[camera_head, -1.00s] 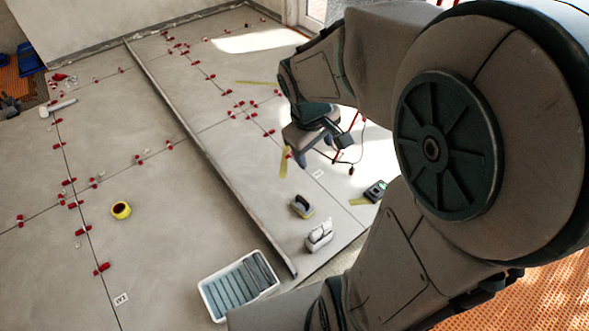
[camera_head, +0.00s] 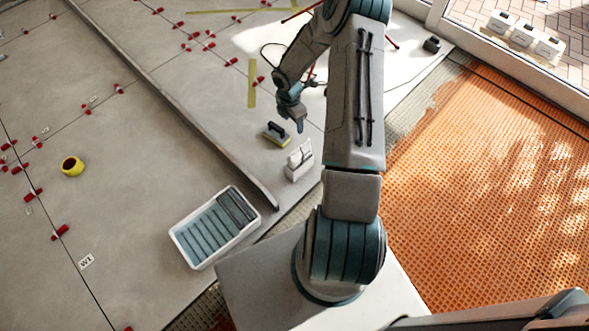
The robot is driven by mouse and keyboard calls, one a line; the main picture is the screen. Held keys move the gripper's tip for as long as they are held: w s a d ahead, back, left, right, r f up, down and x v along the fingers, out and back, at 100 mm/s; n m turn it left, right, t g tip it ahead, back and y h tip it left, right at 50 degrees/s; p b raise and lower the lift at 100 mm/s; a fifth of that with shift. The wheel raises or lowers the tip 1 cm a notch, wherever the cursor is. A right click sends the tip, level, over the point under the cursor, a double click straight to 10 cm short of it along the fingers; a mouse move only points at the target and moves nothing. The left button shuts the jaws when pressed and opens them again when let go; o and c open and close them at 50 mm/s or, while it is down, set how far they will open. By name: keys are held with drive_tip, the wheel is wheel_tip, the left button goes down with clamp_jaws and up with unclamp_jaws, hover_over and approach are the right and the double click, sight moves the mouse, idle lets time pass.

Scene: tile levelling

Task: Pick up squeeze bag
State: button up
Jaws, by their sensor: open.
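A pale, crumpled bag-like item, the likely squeeze bag (camera_head: 300,155), stands on the grey tiles right of the long straight bar. A grey strip or fold shows near its top. My gripper (camera_head: 298,127) points down just beyond the bag in the picture, close to the float's right end. It is open and small in view, and no held object shows between its fingers. It looks apart from the bag; its exact height is unclear.
A yellow-edged float (camera_head: 276,134) lies left of the gripper. A white tub (camera_head: 215,228) with grey slats stands nearer. A long bar (camera_head: 190,118) crosses the tiles. A yellow tape roll (camera_head: 72,166) and red clips lie left. Orange matting (camera_head: 490,190) covers the right.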

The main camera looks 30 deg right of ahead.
sight(294, 152)
wheel_tip(294, 152, down, 18)
drive_tip(key=n+y+b, duration=0.1)
drive_tip(key=n+b, duration=0.1)
drive_tip(key=b, duration=0.2)
drive_tip(key=shift+r+b, duration=0.1)
drive_tip(key=shift+b, duration=0.2)
drive_tip(key=shift+s+d+f+b, duration=0.1)
drive_tip(key=shift+f+b, duration=0.6)
drive_tip(key=shift+f, duration=0.9)
drive_tip(key=shift+d+f+b, duration=0.1)
drive_tip(key=shift+f+b, duration=0.6)
drive_tip(key=shift+f, duration=0.85)
drive_tip(key=shift+r, duration=0.1)
drive_tip(key=c, duration=0.9)
